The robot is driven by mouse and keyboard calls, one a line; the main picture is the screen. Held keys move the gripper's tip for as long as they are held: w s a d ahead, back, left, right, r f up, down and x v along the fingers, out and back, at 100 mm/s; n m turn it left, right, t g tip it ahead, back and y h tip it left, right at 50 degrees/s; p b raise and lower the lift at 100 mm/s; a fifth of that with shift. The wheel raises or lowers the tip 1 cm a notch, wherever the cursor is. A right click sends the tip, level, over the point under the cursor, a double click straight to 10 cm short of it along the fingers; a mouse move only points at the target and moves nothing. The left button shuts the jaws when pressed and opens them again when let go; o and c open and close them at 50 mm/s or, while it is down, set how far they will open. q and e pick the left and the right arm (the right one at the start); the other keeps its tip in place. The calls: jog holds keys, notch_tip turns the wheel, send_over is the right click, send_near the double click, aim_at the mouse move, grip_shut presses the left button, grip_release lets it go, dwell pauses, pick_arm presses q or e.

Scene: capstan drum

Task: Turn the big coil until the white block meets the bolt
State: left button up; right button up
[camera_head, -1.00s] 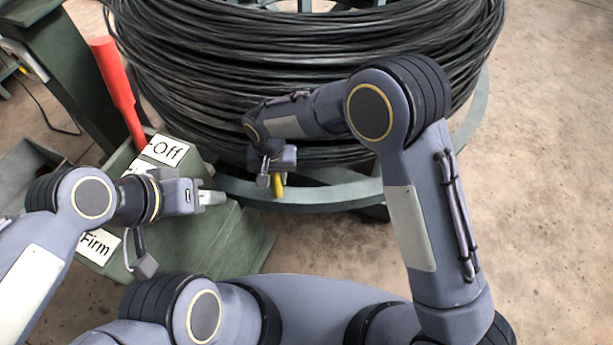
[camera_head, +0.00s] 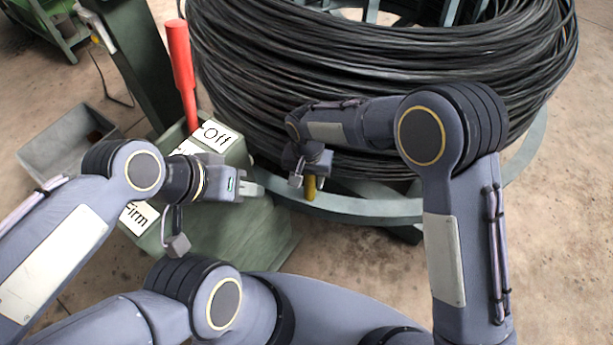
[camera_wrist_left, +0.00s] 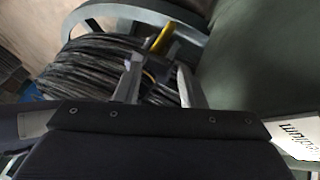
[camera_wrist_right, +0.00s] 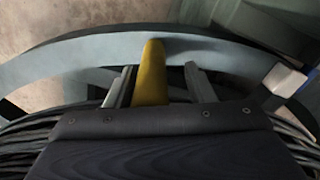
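The big coil (camera_head: 390,60) of black cable sits on a grey-green reel with a flat rim (camera_head: 380,208). A yellow peg (camera_head: 311,188) stands out at the rim's near side. My right gripper (camera_head: 308,172) is at this peg. In the right wrist view the peg (camera_wrist_right: 152,75) stands between the two spread fingers (camera_wrist_right: 160,82), with gaps visible on both sides. A pale whitish block (camera_wrist_right: 287,80) shows on the rim at the right there. My left gripper (camera_head: 256,189) is open and empty beside the green box; its fingers also show apart in the left wrist view (camera_wrist_left: 160,78). I cannot make out the bolt.
A green box (camera_head: 235,235) with a red lever (camera_head: 182,70) and labels "Off" (camera_head: 217,136) and "Firm" (camera_head: 139,217) stands left of the reel. A grey bin (camera_head: 65,150) lies further left. The floor right of the reel is clear.

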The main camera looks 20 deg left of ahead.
notch_tip(320, 180, up, 8)
jog(key=shift+f+p, duration=0.1)
jog(key=shift+p, duration=0.8)
